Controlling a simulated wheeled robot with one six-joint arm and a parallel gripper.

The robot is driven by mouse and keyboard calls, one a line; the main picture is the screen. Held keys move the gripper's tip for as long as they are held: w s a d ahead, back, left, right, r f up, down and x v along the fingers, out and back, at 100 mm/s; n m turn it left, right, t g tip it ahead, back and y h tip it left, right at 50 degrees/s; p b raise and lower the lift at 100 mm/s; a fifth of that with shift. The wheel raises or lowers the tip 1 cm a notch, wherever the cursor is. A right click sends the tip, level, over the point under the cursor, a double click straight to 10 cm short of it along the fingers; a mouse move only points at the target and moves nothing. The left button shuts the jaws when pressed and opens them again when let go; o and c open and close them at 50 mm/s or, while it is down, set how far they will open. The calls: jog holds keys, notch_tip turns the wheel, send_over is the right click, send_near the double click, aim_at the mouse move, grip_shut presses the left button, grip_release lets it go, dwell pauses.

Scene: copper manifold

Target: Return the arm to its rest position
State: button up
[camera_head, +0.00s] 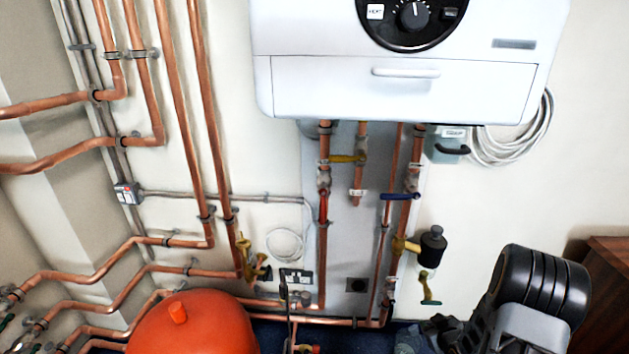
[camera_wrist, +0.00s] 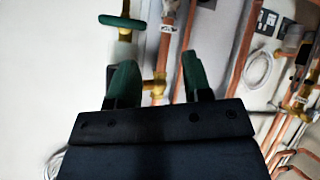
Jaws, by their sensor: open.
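My gripper (camera_wrist: 157,76) shows in the wrist view with two green fingers standing apart on a dark body. It is open, and nothing is held between the fingers. Behind the gap, a brass fitting (camera_wrist: 155,84) and a copper pipe (camera_wrist: 164,50) show; I cannot tell how far off they are. A green valve handle (camera_wrist: 121,21) is above the left finger. In the head view, my arm's black and grey links are at the lower right; the fingers cannot be made out there.
A white boiler (camera_head: 400,90) hangs on the wall above several copper pipes. A black cylinder (camera_head: 432,243) and a green-handled valve (camera_head: 428,290) jut out left of my arm. A red tank (camera_head: 195,325) stands lower left, a brown wooden cabinet (camera_head: 605,290) at the right edge.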

jog(key=s+a+r+m+g+h+p, duration=0.1)
jog(key=a+r+p, duration=0.15)
jog(key=r, duration=0.65)
jog(key=a+r+m+g+h+p, duration=0.1)
jog(key=r+p, duration=0.3)
jog(key=r, duration=0.5)
jog(key=s+a+r+g+h+p, duration=0.15)
jog(key=r+p, duration=0.25)
jog(key=r, duration=0.5)
jog(key=s+a+r+m+g+y+p, duration=0.1)
jog(key=s+a+r+p, duration=0.4)
jog(key=r, duration=0.5)
jog(key=s+a+r+m+g+y+p, duration=0.1)
jog(key=s+a+r+g+y+p, duration=0.1)
jog(key=s+a+r+p, duration=0.3)
jog(key=s+a+r+g, duration=0.1)
jog(key=s+a+r, duration=0.2)
jog(key=s+r, duration=0.1)
jog(key=shift+v, duration=0.75)
